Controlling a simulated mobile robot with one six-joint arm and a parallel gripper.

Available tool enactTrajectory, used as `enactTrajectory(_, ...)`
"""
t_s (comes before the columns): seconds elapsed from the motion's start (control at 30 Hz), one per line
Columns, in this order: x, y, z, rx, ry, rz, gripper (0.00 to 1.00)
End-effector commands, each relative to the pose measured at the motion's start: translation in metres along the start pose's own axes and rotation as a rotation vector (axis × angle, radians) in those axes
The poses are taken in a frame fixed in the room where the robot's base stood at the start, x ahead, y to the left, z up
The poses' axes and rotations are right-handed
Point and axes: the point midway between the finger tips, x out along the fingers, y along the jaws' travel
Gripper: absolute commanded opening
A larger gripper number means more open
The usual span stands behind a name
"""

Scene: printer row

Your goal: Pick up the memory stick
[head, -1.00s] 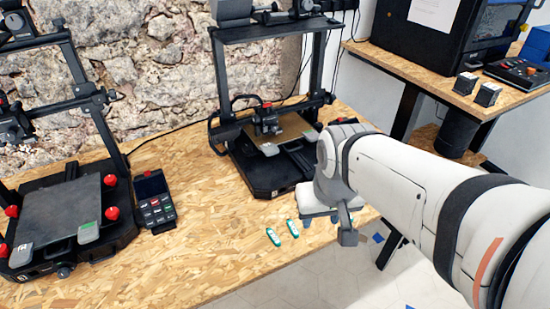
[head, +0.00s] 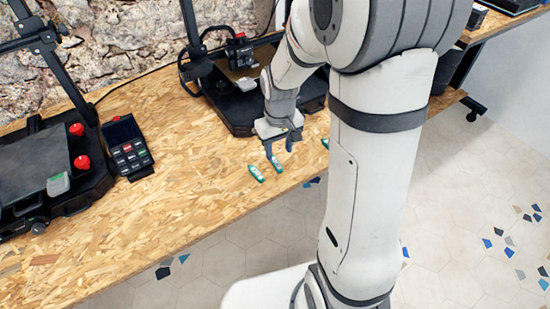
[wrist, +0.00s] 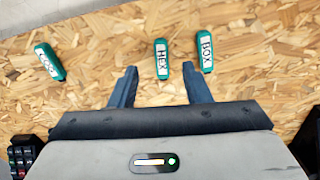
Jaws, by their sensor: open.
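Three similar white-labelled green sticks lie on the wood-chip table; which is the memory stick I cannot tell. In the wrist view, one marked HEX (wrist: 162,59) lies ahead, between the fingertip lines. One marked BOX (wrist: 206,52) lies just right of the right finger. A third (wrist: 48,61), its label hard to read, lies tilted at left. In the head view they show as a left stick (head: 256,173), a middle stick (head: 277,164) and a right one (head: 325,143) partly behind my arm. My gripper (wrist: 160,68) is open and empty, fingers pointing at the sticks; it also shows in the head view (head: 279,149).
A printer (head: 235,105) stands behind my gripper, and another (head: 45,165) stands at left beside a keypad unit (head: 126,147). The table's front edge (head: 215,228) runs close to the sticks. The table between keypad and sticks is clear.

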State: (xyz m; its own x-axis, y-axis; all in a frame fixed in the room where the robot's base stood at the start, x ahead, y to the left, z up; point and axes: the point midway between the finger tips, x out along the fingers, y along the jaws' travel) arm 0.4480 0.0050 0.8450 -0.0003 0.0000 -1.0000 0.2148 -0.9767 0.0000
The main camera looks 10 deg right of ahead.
Motion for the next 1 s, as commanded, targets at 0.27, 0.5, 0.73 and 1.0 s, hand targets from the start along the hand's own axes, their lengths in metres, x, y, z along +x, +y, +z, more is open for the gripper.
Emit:
enactTrajectory(0.27,0.038,-0.001,0.004,0.001,-0.004,-0.001,0.44)
enactTrajectory(0.5,0.062,-0.001,0.004,0.002,-0.002,0.0,0.44)
enactTrajectory(0.73,0.062,-0.001,0.004,0.003,0.001,0.0,0.43)
enactTrajectory(1.0,0.062,-0.001,0.004,0.003,0.0,0.0,0.21)
